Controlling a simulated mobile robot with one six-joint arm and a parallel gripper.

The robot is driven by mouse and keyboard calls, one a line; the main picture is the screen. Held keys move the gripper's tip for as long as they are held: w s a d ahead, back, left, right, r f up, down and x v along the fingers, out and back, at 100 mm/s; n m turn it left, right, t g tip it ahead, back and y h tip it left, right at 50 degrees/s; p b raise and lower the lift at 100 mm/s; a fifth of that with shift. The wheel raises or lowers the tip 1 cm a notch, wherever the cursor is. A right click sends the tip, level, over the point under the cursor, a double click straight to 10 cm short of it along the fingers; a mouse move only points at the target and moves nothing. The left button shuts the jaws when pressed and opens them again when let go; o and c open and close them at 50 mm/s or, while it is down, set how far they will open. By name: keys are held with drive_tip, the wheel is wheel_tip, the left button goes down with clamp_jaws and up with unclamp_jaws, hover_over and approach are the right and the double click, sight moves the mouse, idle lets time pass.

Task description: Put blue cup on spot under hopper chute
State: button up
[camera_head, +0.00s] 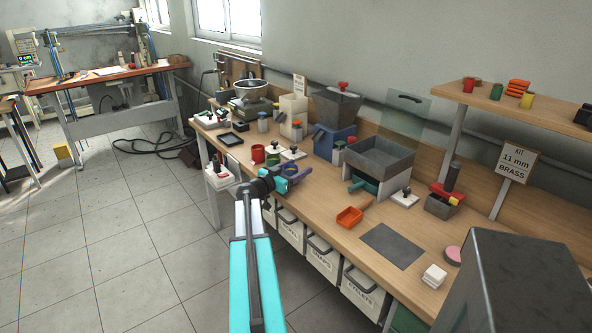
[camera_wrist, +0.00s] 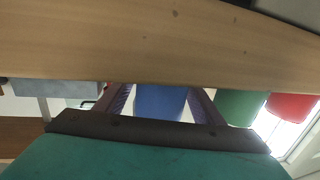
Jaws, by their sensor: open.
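The blue cup (camera_wrist: 160,101) shows in the wrist view between the two dark fingers of my open gripper (camera_wrist: 164,106). A small gap shows beside the cup, and I cannot tell if a finger touches it. In the head view my gripper (camera_head: 293,175) is at the bench's front edge, around the blue cup (camera_head: 290,168), which is partly hidden by the fingers. A grey hopper (camera_head: 335,105) with a red knob stands on a blue body farther back, its chute (camera_head: 318,132) facing the front left. The spot under the chute is not clearly visible.
A red cup (camera_head: 258,153) and a green cup (camera_head: 273,160) stand to the left of my gripper. A switch block (camera_head: 293,153) sits just behind.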

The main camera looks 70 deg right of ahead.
drive_tip(key=p, duration=0.2)
drive_tip(key=shift+r+p, duration=0.1)
drive_tip(key=shift+p, duration=0.25)
drive_tip(key=shift+w+a, duration=0.1)
drive_tip(key=shift+a, duration=0.1)
drive_tip(key=b+v, duration=0.4)
drive_tip(key=v, duration=0.9)
drive_tip(key=shift+a, duration=0.2)
drive_tip(key=shift+w, duration=0.1)
idle(0.4)
